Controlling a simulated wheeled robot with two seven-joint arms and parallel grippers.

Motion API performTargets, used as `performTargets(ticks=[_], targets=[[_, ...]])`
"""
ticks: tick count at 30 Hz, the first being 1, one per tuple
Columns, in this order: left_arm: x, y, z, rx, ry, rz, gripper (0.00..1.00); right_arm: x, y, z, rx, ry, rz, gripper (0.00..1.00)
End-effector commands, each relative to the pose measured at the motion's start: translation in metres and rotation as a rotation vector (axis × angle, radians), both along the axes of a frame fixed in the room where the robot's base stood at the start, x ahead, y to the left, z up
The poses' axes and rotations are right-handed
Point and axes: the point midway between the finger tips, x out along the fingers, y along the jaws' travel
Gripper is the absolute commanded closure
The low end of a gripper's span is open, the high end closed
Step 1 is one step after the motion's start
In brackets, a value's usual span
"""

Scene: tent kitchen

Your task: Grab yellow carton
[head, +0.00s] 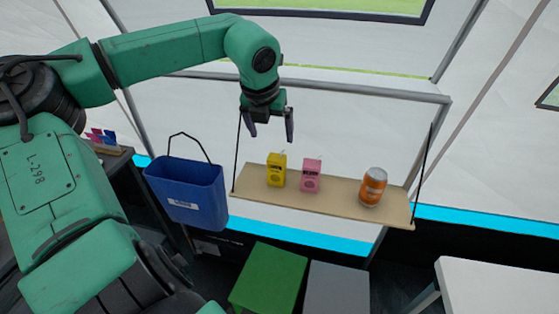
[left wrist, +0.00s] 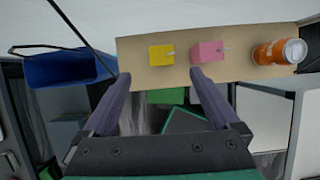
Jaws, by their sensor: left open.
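The yellow carton (head: 276,171) stands upright at the left part of a hanging wooden shelf (head: 340,202), beside a pink carton (head: 311,176). In the left wrist view the yellow carton (left wrist: 162,55) shows from above, ahead of the fingertips and between them, apart from both. The pink carton (left wrist: 207,52) lies ahead of the right fingertip there. My left gripper (head: 269,133) is open and empty, pointing down above the shelf and the yellow carton in the head view. My right gripper is not in view.
An orange can (head: 373,187) stands at the right of the shelf. A blue bin (head: 187,191) hangs to its left. Thin dark cords (head: 424,170) hold the shelf ends. Green (head: 268,277) and grey (head: 338,289) stools stand below, and a white table (head: 500,287) is at right.

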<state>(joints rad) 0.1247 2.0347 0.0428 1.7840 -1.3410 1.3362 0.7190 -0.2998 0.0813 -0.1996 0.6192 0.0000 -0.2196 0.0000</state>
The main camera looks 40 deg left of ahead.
Motion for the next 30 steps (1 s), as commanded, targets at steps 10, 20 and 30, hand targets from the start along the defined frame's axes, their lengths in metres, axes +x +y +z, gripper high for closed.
performTargets(ticks=[10,20,30], targets=[[0.018,0.009,-0.058,-0.004,0.005,-0.002,0.05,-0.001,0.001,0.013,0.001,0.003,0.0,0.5],[0.029,0.015,-0.098,-0.003,0.001,-0.002,0.05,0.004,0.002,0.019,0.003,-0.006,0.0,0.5],[0.029,0.014,-0.097,-0.003,-0.001,-0.002,0.85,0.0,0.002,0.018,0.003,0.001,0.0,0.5]])
